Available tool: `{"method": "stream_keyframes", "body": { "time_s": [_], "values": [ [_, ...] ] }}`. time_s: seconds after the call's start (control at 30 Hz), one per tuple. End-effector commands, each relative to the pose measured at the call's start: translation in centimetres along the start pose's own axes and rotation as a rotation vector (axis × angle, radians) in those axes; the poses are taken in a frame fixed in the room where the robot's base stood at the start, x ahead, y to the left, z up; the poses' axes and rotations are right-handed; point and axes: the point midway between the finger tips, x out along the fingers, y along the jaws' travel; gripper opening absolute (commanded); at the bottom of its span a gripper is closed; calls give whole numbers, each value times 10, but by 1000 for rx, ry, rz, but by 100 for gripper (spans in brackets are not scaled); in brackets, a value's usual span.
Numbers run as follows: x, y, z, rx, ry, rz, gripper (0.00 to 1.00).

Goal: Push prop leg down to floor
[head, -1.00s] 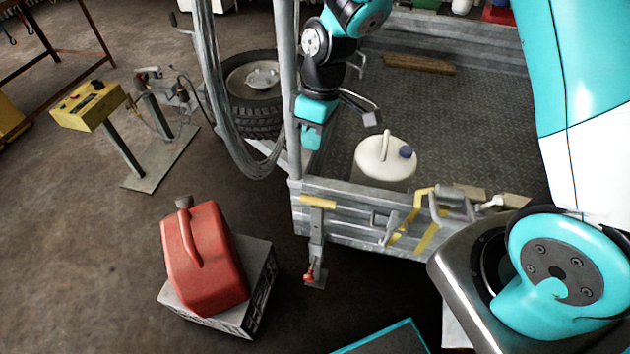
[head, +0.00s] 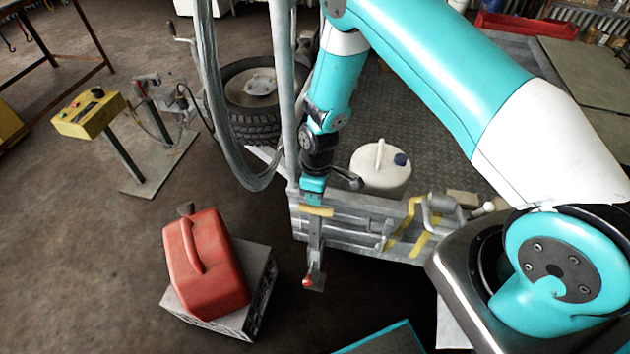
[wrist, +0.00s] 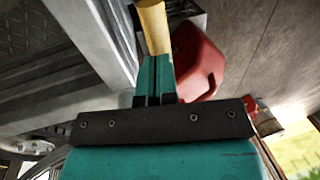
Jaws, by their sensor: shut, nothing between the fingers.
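The prop leg (head: 315,252) is a grey upright post at the trailer's near left corner. It has a yellow crossbar (head: 317,211) at its top, a red knob (head: 307,283) low down and a foot plate near the floor. Whether the plate touches the floor is unclear. My gripper (head: 312,203) is shut and empty, pointing down just above the yellow crossbar. In the wrist view, the closed teal fingers (wrist: 154,78) meet the end of the yellow bar (wrist: 153,28) in the picture. I cannot tell whether they touch.
The trailer (head: 360,232) carries a white canister (head: 380,170). A grey post (head: 283,90) with hanging cables stands beside my gripper. A red jerrycan (head: 205,265) sits on a box (head: 262,290) left of the leg. Floor between them is clear.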

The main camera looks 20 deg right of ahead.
Motion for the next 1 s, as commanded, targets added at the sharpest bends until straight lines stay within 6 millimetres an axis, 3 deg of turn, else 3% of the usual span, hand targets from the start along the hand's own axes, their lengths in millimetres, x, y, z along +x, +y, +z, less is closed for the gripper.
{"method": "stream_keyframes", "body": {
  "time_s": [0.53, 0.8, 1.0],
  "values": [
    [13, 0, 0, 0, 0, 0, 0],
    [52, 8, 0, 0, 0, 0, 0],
    [54, 9, 0, 0, 1, 1, 0]
  ]
}}
